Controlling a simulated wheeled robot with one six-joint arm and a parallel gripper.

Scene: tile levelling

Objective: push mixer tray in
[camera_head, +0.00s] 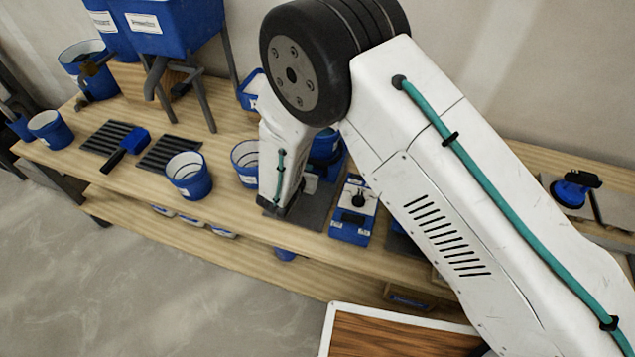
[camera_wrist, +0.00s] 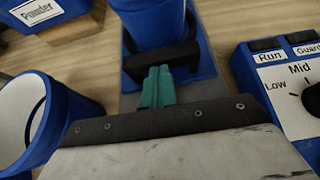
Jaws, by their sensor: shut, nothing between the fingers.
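The mixer tray (camera_wrist: 207,62) is a blue platform in the upper middle of the wrist view, with a blue container (camera_wrist: 150,20) standing on it. A black bar (camera_wrist: 163,63) crosses its near side. My gripper (camera_wrist: 157,72) has teal fingers, shut and empty, pointing at the middle of the black bar. The fingertips overlap the bar in the picture; I cannot tell whether they touch it. In the head view the blue container (camera_head: 326,146) shows partly behind my arm, and the arm hides most of the tray and the fingertips.
A blue control box (camera_head: 352,215) with a knob stands right of my gripper; its panel (camera_wrist: 290,85) reads Run, Guard, Low, Mid. An open blue bucket (camera_wrist: 55,125) is close on the left. Another bucket (camera_head: 188,176) stands farther left on the wooden bench (camera_head: 225,215).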

